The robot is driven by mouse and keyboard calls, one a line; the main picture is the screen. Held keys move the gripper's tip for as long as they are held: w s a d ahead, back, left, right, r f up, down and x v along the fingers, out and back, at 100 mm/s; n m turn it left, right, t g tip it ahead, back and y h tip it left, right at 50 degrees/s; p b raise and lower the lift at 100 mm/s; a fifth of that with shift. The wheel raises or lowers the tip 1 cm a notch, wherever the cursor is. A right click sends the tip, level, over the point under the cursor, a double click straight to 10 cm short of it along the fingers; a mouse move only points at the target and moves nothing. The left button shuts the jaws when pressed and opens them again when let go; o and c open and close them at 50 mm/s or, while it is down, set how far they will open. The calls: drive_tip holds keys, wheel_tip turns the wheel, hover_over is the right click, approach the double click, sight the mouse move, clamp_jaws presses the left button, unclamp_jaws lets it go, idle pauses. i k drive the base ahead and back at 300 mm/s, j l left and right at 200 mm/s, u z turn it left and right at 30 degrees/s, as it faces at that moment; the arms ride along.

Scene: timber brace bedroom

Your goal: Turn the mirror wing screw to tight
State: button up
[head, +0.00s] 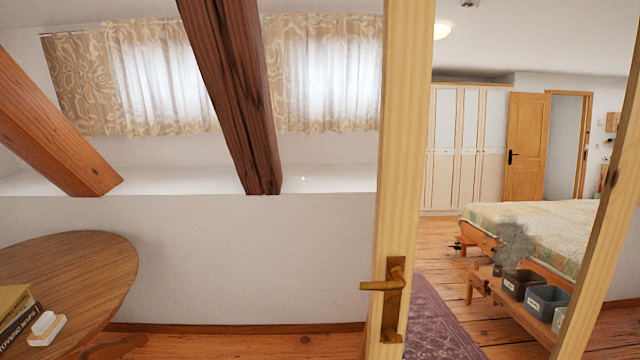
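I cannot make out a mirror wing screw in the head view. A tall pale wooden frame (402,140) stands right of the middle, with a brass lever handle (392,288) on its near upright. I cannot tell whether the room inside this frame is a reflection or seen through an opening. My gripper is not in view.
A round wooden table (85,265) at the lower left holds books (16,315) and a small white-and-orange object (47,328). Slanted timber beams (235,90) cross the window wall. Inside the frame are a bed (560,225), a bench with bins (547,300) and a purple rug (435,325).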

sight(389, 337)
drive_tip(key=l+u, duration=0.1)
drive_tip(key=l, duration=1.4)
